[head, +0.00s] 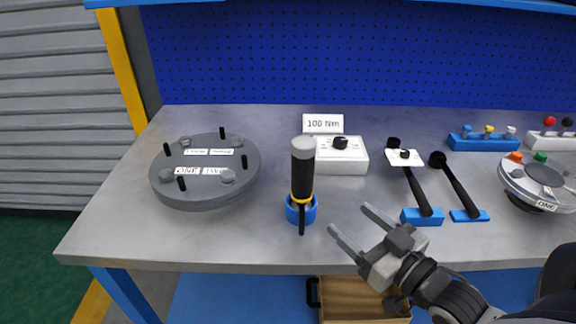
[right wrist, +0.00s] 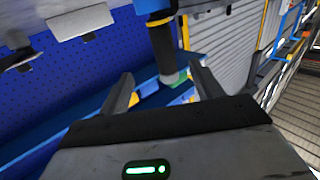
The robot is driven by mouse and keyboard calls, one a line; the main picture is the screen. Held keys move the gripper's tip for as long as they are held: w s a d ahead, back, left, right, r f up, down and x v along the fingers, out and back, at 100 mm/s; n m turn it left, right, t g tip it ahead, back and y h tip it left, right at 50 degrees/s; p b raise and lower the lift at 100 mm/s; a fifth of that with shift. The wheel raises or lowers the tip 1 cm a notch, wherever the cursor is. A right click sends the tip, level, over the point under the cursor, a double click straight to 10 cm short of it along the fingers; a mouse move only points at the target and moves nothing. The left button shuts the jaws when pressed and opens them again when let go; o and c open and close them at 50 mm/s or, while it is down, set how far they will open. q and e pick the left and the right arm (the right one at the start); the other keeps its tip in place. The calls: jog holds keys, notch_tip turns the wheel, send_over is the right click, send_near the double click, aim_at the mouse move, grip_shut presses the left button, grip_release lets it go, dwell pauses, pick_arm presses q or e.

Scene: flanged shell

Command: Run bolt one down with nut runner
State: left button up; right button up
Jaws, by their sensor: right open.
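The nut runner (head: 303,178) stands upright in a blue ring holder (head: 291,214) on the bench, with a black grip, grey cap and yellow band. It also shows in the right wrist view (right wrist: 163,42), beyond the fingers. The grey flanged shell (head: 238,188) sits at the left, with bolt heads, black studs and white labels. A label reading ONE (head: 187,171) is at its front left, beside a bolt head (head: 181,172). My right gripper (head: 347,217) is open and empty, right of and in front of the nut runner, apart from it. My left gripper is out of view.
A white box with a knob (head: 345,160) and a 100 Nm sign (head: 323,123) stands behind the nut runner. Two black-handled tools (head: 462,190) in blue holders and a round grey part (head: 545,185) are at the right. Bench between shell and nut runner is clear.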

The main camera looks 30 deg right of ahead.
aim_at(310, 182)
jog(key=w, duration=0.6)
jog(key=w+p, duration=0.1)
jog(key=w, duration=0.2)
jog(key=shift+w+a+r, duration=0.15)
jog(key=shift+a+r, duration=0.15)
jog(key=shift+r, duration=0.05)
jog(key=shift+w+a+p, duration=0.1)
jog(key=shift+w+a, duration=0.05)
jog(key=shift+w, duration=0.8)
jog(key=shift+w+a+p, duration=0.15)
jog(key=shift+w+a, duration=0.05)
jog(key=shift+w, duration=0.8)
jog(key=shift+w+a+p, duration=0.1)
jog(key=shift+w+a, duration=0.05)
jog(key=shift+w, duration=0.8)
grip_shut()
jog(key=shift+r, duration=0.25)
